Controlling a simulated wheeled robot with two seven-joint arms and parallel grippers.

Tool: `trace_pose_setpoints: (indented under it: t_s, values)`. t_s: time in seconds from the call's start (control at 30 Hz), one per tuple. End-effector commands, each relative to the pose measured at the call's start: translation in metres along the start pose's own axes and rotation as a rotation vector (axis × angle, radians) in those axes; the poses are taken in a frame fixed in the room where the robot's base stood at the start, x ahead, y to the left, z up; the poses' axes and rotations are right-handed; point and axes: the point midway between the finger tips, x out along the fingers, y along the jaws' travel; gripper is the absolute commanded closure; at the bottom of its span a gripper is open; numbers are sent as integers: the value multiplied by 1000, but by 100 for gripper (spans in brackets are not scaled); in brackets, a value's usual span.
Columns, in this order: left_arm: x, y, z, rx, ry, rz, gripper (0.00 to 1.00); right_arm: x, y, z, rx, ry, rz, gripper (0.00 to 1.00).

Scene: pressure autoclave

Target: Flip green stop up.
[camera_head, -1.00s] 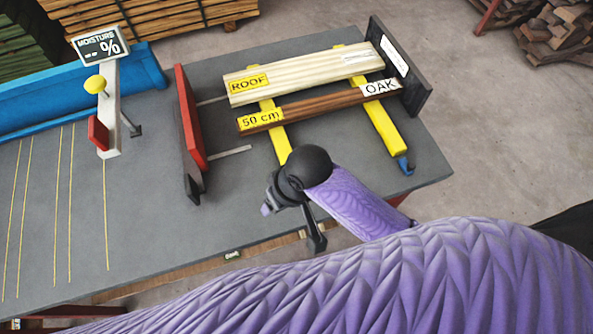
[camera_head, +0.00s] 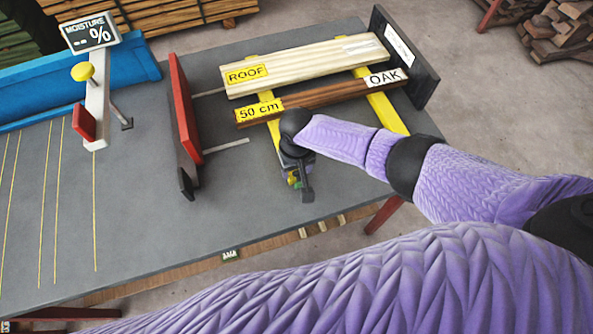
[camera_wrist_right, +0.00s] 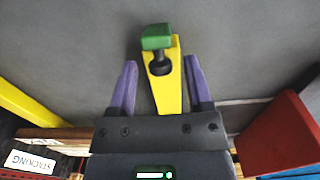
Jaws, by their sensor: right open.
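The green stop (camera_wrist_right: 157,37) is a small green block joined to a black knob (camera_wrist_right: 159,64) on the end of a yellow rail (camera_wrist_right: 166,92). In the head view that rail (camera_head: 272,125) runs under the boards, and its near end is mostly hidden by my right gripper (camera_head: 298,182). In the right wrist view my right gripper (camera_wrist_right: 160,72) is open, its two purple fingers apart on either side of the rail and knob. The green block lies just beyond the fingertips, between their lines. Whether the fingers touch anything cannot be told. My left gripper is not in view.
A pale ROOF board (camera_head: 310,68) and a brown OAK board (camera_head: 325,97) lie across the rails. A red upright plate (camera_head: 184,105) stands left, a dark end plate (camera_head: 408,60) right. A moisture meter (camera_head: 92,35) stands far left. The grey tabletop (camera_head: 150,225) is clear at front left.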

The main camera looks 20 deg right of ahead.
Motion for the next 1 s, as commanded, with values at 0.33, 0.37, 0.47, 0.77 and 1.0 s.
trace_pose_setpoints:
  t_s: [0.33, 0.37, 0.47, 0.77, 1.0]
  values:
    - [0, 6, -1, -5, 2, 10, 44, 1, 0, 0, 0, 1, 0, 55]
    - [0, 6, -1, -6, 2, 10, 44, 1, 0, 0, 0, 0, -1, 61]
    - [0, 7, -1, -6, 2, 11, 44, 1, 0, 0, 0, 0, -1, 82]
    - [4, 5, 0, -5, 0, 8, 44, 3, 0, -1, 1, -9, 1, 100]
    - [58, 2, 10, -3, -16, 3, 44, 17, -1, -15, 2, -222, -1, 100]
